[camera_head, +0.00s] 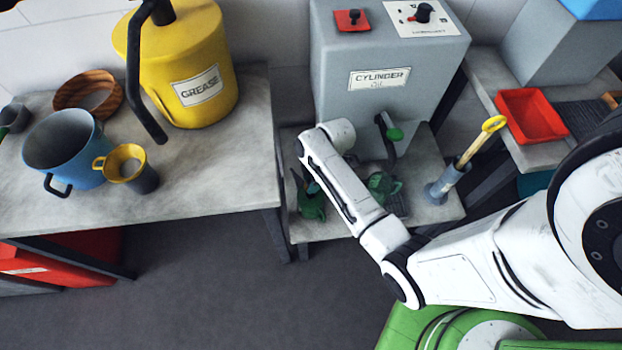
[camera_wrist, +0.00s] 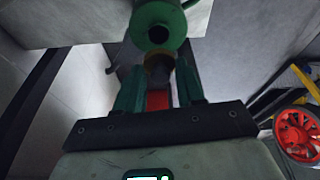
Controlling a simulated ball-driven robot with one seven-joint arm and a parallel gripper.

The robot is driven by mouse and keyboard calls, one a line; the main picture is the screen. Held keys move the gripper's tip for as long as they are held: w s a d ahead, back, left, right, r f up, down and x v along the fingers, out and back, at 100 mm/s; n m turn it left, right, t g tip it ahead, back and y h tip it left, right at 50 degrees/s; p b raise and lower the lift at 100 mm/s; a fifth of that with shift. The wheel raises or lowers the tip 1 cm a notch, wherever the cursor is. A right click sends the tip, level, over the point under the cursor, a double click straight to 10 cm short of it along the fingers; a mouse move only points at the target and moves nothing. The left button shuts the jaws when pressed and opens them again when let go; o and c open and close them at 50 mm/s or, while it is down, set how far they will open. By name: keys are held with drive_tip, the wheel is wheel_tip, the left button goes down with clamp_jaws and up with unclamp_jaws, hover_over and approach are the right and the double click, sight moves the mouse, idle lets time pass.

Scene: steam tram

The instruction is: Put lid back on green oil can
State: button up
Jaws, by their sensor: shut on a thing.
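In the wrist view my gripper (camera_wrist: 159,88) is shut on a small brownish piece, taken as the lid (camera_wrist: 158,68), between its dark green fingers. Just beyond it is a green round part with a dark round opening (camera_wrist: 160,18), which looks like the green oil can; I cannot tell whether the lid touches it. In the head view one green can (camera_head: 312,207) stands left of my arm on the low grey table, and another green can-like thing (camera_head: 383,186) stands right of it, partly hidden. My gripper's fingers are not clearly visible there, and neither is the lid.
The grey cylinder oil tank (camera_head: 385,90) with a green-knobbed tap stands behind. A grey-blue holder with a yellow-handled tool (camera_head: 447,180) is to the right, near a red tray (camera_head: 531,114).

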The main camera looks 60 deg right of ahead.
drive_tip(key=shift+f+b, duration=1.75)
drive_tip(key=shift+f, duration=0.6)
drive_tip(key=shift+f+p, duration=0.3)
drive_tip(key=shift+f, duration=0.15)
idle(0.8)
drive_tip(key=o, duration=1.7)
drive_tip(key=shift+c, duration=0.2)
drive_tip(key=shift+r, duration=0.1)
drive_tip(key=shift+s+r+p, duration=0.1)
drive_tip(key=shift+r+p, duration=2.85)
